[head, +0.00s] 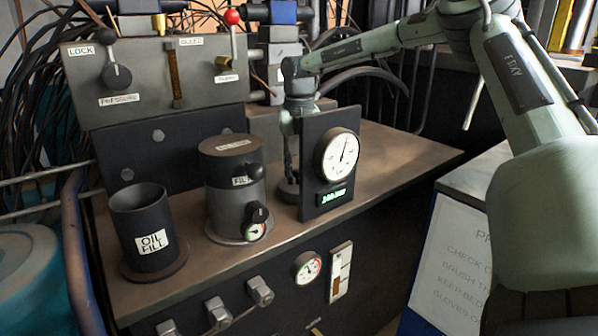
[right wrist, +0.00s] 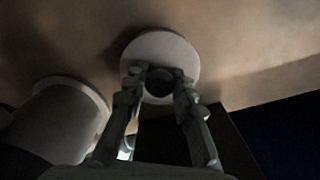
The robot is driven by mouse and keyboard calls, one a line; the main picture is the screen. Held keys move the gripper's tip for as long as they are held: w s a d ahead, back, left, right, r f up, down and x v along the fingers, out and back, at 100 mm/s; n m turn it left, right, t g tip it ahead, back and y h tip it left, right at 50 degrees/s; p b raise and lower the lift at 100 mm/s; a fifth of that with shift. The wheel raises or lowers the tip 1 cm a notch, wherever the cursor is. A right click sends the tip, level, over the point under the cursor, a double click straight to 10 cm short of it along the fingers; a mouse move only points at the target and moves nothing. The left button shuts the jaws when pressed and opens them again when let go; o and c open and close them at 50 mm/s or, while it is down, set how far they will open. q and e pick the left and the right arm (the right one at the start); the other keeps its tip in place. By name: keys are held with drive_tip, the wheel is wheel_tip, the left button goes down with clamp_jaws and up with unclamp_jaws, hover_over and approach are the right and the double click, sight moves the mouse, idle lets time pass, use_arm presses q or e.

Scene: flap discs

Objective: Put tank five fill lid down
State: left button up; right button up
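My right gripper (head: 290,172) reaches down behind the gauge panel (head: 312,205), which hides part of it. Under it is a dark round lid (head: 286,189), low at the bench top and partly hidden by the panel. In the right wrist view the lid is a pale disc (right wrist: 165,45) with a dark round knob. The right gripper's fingers (right wrist: 160,78) stand one on each side of this knob and seem to touch it. I cannot tell whether the lid rests on the bench or is slightly above it. My left gripper is not in view.
A grey canister (head: 222,205) with a brown top stands left of the lid, close to the gripper. An open can marked OIL FILL (head: 152,243) stands further left. A control box with levers (head: 140,75) is behind. The bench right of the panel is clear (head: 400,160).

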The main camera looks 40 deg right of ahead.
drive_tip(key=o, duration=0.5)
drive_tip(key=shift+c, duration=0.2)
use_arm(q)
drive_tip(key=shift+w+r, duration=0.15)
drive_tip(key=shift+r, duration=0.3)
use_arm(e)
drive_tip(key=shift+r, duration=0.15)
drive_tip(key=shift+r, duration=0.3)
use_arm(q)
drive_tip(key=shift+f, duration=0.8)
use_arm(e)
wheel_tip(320, 180, up, 11)
drive_tip(key=shift+r, duration=0.15)
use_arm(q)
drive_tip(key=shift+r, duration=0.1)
